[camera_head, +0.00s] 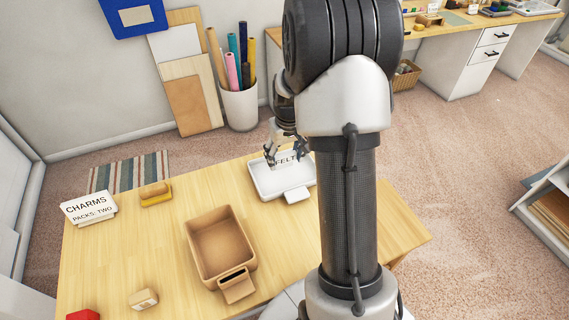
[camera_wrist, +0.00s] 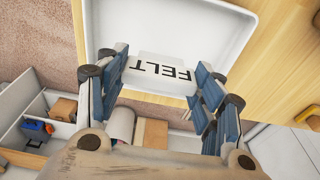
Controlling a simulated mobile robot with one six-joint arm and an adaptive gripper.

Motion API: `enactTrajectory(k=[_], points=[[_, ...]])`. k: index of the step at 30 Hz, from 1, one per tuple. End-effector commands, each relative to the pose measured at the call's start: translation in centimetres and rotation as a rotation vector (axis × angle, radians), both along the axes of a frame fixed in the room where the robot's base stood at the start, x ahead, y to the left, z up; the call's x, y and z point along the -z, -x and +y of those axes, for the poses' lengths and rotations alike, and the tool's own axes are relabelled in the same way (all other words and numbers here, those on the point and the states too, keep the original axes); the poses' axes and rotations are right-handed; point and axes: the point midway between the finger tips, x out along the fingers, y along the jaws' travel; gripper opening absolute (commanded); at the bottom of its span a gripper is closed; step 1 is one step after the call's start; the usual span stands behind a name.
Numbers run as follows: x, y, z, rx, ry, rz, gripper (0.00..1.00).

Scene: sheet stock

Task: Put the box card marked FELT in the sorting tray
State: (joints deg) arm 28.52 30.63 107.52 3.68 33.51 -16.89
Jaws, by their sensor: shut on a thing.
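The white card marked FELT (camera_head: 287,160) is at the far side of the white tray (camera_head: 283,181), within its outline. In the wrist view the FELT card (camera_wrist: 163,69) lies between my two fingers, close to one wall of the white tray (camera_wrist: 180,22). My gripper (camera_head: 285,153) is shut on the card, with a finger at each end of it; the gripper also shows in the wrist view (camera_wrist: 160,76). I cannot tell whether the card touches the tray floor. My arm hides part of the table right of the tray.
A brown open bin (camera_head: 222,243) with a front tab stands nearer on the wooden table (camera_head: 120,260). A CHARMS sign (camera_head: 88,208), a yellow block (camera_head: 156,193), a beige block (camera_head: 144,299) and a red block (camera_head: 83,315) stand at the left. Rolls fill a white bin (camera_head: 239,106) behind.

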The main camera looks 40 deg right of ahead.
Motion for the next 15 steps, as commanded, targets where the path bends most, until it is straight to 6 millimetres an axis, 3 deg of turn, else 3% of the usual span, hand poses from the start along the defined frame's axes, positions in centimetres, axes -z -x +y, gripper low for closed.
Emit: enactTrajectory(k=[5, 15], points=[[3.0, 0.1, 0.0, 0.001, -0.002, 0.004, 0.39], [3.2, 0.0, 0.0, 0.0, -0.001, 0.001, 0.39]])
